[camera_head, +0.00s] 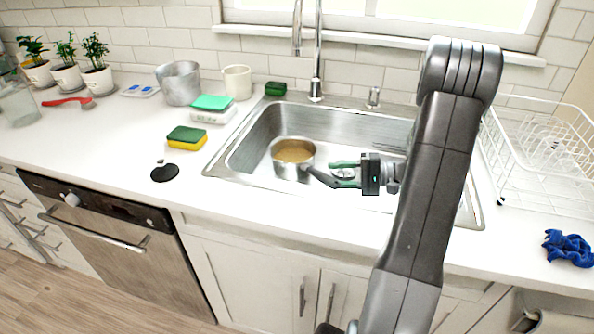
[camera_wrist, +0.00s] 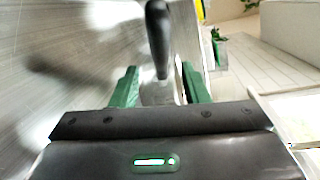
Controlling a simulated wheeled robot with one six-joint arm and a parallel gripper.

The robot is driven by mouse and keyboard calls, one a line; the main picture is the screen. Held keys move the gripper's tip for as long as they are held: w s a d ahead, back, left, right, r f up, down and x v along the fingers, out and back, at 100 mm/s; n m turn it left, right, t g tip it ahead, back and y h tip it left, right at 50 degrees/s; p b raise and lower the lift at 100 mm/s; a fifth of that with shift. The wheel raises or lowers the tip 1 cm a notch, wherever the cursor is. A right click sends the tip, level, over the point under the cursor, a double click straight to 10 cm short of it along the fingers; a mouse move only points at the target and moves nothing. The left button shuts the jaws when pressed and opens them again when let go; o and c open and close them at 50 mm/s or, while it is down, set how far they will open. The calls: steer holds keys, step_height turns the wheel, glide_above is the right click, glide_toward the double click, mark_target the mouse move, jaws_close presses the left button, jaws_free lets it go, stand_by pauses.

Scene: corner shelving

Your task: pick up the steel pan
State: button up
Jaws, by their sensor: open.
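The steel pan (camera_head: 293,152) sits inside the sink basin, with a brownish inside. Its dark handle (camera_head: 322,177) points right, toward my gripper (camera_head: 338,174). My gripper is open, with green fingers, at the handle's end. In the wrist view the black handle (camera_wrist: 158,38) runs down toward the gap between the open fingers of my gripper (camera_wrist: 158,80). The handle's end looks level with the fingertips; I cannot tell whether it touches either finger. The pan's bowl is not clearly seen in the wrist view.
The steel sink (camera_head: 255,137) has raised walls around the pan, and a tall faucet (camera_head: 317,60) stands behind it. A white dish rack (camera_head: 540,165) is at right. A sponge (camera_head: 186,138), a pot (camera_head: 178,83) and a cup (camera_head: 237,82) stand on the left counter.

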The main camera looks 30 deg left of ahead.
mark_target(311, 173)
steer(key=x, duration=0.7)
steer(key=shift+w+a+p, duration=0.25)
steer(key=shift+a+p, duration=0.1)
steer(key=shift+a, duration=0.15)
jaws_close()
stand_by(1.0)
